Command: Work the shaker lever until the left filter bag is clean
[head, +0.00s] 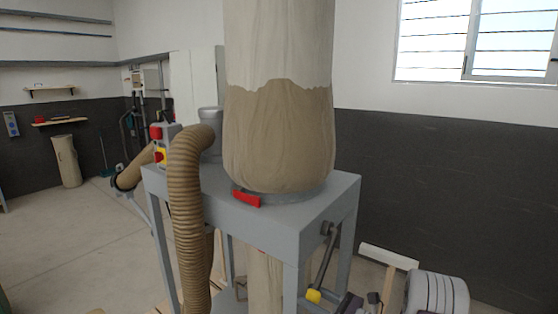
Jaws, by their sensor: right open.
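A large filter bag (278,130) stands upright on the grey metal stand (330,195). Its upper part is pale and its lower part is darker brown, with an uneven line between. Only one upper bag shows, and its top is cut off. The shaker lever (325,258) hangs from a pivot on the stand's right side, tilted, with a yellow knob (313,296) at its lower end. My right gripper (360,302) is open at the bottom edge, just right of the knob and apart from it, partly cut off. My left gripper is not in view.
A ribbed brown hose (187,205) runs down the stand's left front. A red clamp handle (246,198) sits at the bag's base. A pale lower bag (265,285) hangs beneath the top. A red-and-yellow switch box (159,143) is behind. Open floor lies left.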

